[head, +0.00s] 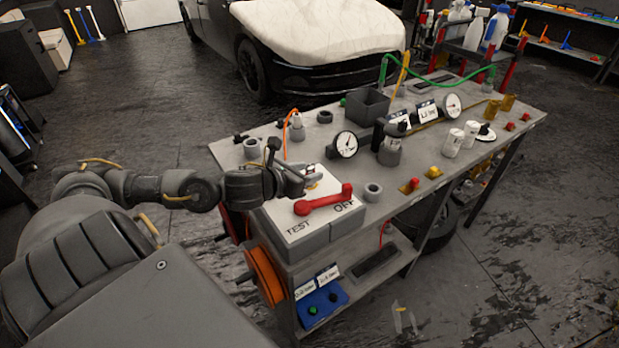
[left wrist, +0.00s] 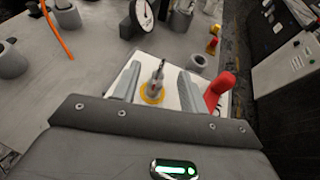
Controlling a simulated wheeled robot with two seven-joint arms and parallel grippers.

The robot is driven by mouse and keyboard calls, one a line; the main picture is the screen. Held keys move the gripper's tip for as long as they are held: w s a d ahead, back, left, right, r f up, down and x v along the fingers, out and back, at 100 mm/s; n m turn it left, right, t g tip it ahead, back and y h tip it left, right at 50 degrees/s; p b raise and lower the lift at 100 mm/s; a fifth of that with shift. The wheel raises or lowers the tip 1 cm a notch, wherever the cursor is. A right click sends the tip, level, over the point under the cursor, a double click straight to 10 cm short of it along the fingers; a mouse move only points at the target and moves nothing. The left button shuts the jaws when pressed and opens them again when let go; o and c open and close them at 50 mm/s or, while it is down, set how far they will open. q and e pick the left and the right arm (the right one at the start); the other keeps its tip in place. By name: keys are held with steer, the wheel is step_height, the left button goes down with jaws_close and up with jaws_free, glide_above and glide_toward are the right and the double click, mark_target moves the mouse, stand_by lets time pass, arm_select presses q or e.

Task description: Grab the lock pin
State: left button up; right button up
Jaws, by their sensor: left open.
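The lock pin (left wrist: 158,76) is a slim grey metal pin standing up from a yellow ring (left wrist: 152,94) on the white top of a box. In the left wrist view it stands between the two fingers of my left gripper (left wrist: 159,76), with a gap on each side. My left gripper (head: 308,181) is open, low over the box (head: 290,225) in the head view, where the gripper largely hides the pin. A red lever (head: 325,201) lies on the box by the words TEST and OFF; it also shows right of the fingers in the left wrist view (left wrist: 220,90). My right gripper is not in view.
The box sits at the near left end of a grey workbench (head: 410,160). Around it stand a grey ring (head: 373,192), a dial gauge (head: 345,145), an orange hose (head: 285,135) and a grey valve-like part (head: 390,150). A car (head: 300,45) stands behind.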

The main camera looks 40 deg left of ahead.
arm_select(q)
steer(key=p+x, duration=0.1)
steer(key=x, duration=0.2)
steer(key=shift+w+a, duration=0.15)
steer(key=shift+w, duration=0.2)
steer(key=shift+w+f, duration=0.2)
steer(key=shift+f, duration=0.05)
steer(key=shift+s, duration=0.1)
steer(key=shift+c, duration=0.4)
jaws_close()
